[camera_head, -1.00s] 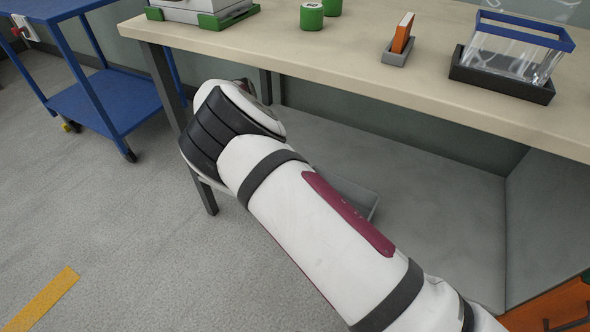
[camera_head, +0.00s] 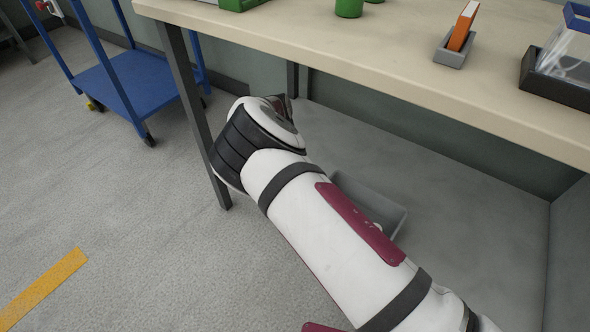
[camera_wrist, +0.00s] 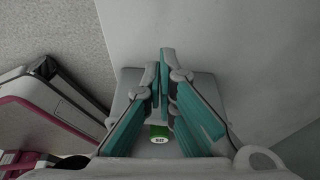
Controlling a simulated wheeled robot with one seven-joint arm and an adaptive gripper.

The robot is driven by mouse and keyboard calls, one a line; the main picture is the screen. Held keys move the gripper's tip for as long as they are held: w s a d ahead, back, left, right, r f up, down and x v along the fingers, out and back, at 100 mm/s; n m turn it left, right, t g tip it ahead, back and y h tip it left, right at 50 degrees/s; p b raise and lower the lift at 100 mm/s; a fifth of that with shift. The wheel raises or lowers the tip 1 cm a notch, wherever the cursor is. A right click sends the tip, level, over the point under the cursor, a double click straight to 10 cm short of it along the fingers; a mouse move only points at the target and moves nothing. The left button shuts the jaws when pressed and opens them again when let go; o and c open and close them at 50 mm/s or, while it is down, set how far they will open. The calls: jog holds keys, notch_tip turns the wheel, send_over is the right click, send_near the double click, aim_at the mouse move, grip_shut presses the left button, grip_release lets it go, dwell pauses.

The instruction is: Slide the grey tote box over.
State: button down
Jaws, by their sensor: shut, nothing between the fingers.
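The grey tote box (camera_head: 385,207) is on the lower shelf under the bench, mostly hidden behind my arm in the head view; its right end shows. In the wrist view the tote (camera_wrist: 205,90) lies behind and around my gripper (camera_wrist: 166,58), seen from above. The gripper's teal-padded fingers are together at the tips, with nothing between them. The tips reach near the tote's upper wall in the picture; I cannot tell whether they touch it. A green labelled can (camera_wrist: 159,134) shows between the finger bases, seemingly inside the tote.
The bench top (camera_head: 400,70) overhangs the grey lower shelf (camera_head: 470,220); a dark bench leg (camera_head: 190,110) stands left of my arm. A blue cart (camera_head: 125,85) is farther left. The shelf right of the tote is clear.

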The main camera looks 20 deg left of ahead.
jog(key=shift+x, duration=1.15)
jog(key=shift+s+d+r+p, duration=0.15)
jog(key=shift+d+r+p, duration=0.1)
jog(key=shift+d+p, duration=0.25)
jog(key=shift+s+d+r+p, duration=0.2)
jog(key=shift+d+r+p, duration=0.1)
jog(key=shift+d+p, duration=0.15)
jog(key=shift+s+d+f+p, duration=0.1)
jog(key=shift+s+d+p, duration=0.05)
jog(key=shift+d+p, duration=0.2)
jog(key=shift+s+d+f+p, duration=0.15)
jog(key=shift+d+p, duration=0.1)
jog(key=shift+d, duration=0.25)
